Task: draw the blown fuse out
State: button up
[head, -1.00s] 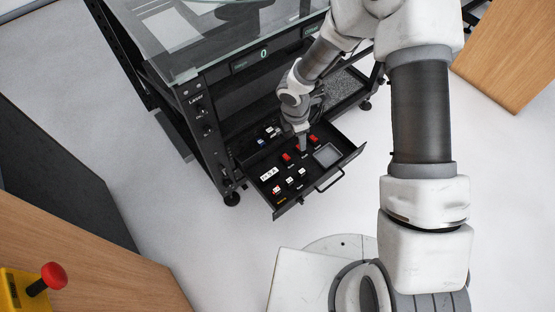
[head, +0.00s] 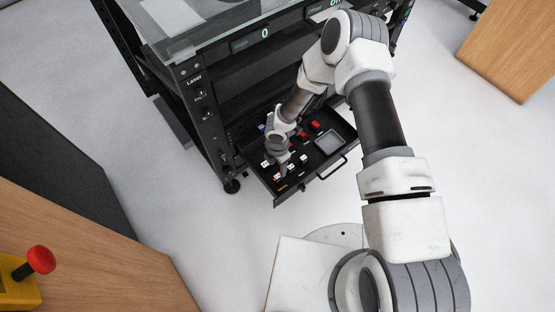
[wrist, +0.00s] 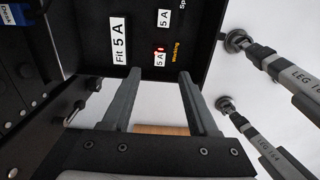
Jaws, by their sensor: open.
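The open black drawer (head: 322,176) under the bench holds small fuses and labels. In the wrist view a white piece marked 5 A (wrist: 160,60) with a red top sits beside a small orange word on the drawer floor. Another 5 A piece (wrist: 164,18) lies beyond it, and a "Fit 5 A" label (wrist: 119,40) is to the left. My gripper (wrist: 157,73) is open and empty, its fingertips just short of the red-topped piece and to either side of it. In the head view my gripper (head: 283,170) is low over the drawer's front-left part. I cannot tell which fuse is blown.
Red pieces (head: 315,126) and a grey square tray (head: 329,141) are in the right part of the drawer. A metal leg marked LEG 164 (wrist: 270,150) shows at the wrist view's right.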

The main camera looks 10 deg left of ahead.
aim_at(277, 176)
notch_tip(277, 176, down, 9)
jog(key=shift+r+b, duration=0.2)
jog(key=shift+b, duration=0.95)
grip_shut()
jog(key=shift+r, duration=0.15)
jog(key=shift+r+p, duration=1.25)
jog(key=shift+r, duration=0.85)
